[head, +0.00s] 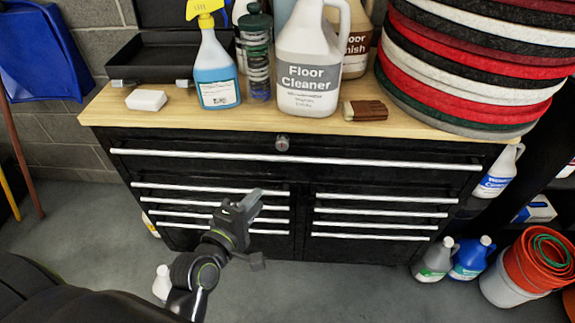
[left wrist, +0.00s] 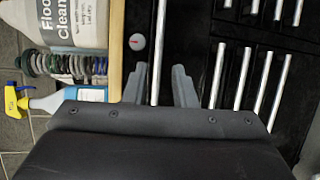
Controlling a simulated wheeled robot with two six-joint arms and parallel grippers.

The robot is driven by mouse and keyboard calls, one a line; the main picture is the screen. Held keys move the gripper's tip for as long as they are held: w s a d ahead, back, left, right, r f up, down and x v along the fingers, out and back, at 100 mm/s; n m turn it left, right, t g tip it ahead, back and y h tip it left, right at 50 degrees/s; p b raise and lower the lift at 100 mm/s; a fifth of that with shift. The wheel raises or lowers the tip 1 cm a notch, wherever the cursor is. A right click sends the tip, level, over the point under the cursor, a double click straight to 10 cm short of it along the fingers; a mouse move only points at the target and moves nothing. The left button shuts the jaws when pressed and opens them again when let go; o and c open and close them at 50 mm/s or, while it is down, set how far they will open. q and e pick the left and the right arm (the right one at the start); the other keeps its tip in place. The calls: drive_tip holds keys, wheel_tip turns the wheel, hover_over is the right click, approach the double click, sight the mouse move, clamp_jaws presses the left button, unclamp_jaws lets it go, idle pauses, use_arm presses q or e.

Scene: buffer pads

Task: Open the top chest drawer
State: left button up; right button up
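The black chest's top drawer (head: 215,168) spans its full width, looks closed, and has a long silver bar handle (head: 300,159). A round lock (head: 282,143) sits above the handle. My left gripper (head: 256,229) is open and empty, in front of the chest and lower than the top handle in the head view. In the left wrist view, its two fingers (left wrist: 160,85) are spread on either side of the top handle's line (left wrist: 158,40). The gap in depth to the handle cannot be judged exactly. My right gripper is not in view.
The wooden top (head: 240,118) holds a spray bottle (head: 214,70), a floor cleaner jug (head: 311,65) and a stack of round pads (head: 470,65). Smaller drawers (head: 375,212) lie below. Bottles (head: 470,258) and a bucket (head: 510,280) stand at right.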

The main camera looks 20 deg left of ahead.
sight(290, 161)
use_arm(q)
drive_tip(key=p+x, duration=0.1)
drive_tip(key=x, duration=1.5)
drive_tip(key=shift+w+f, duration=0.1)
drive_tip(key=shift+w, duration=0.3)
drive_tip(key=shift+c, duration=0.2)
clamp_jaws()
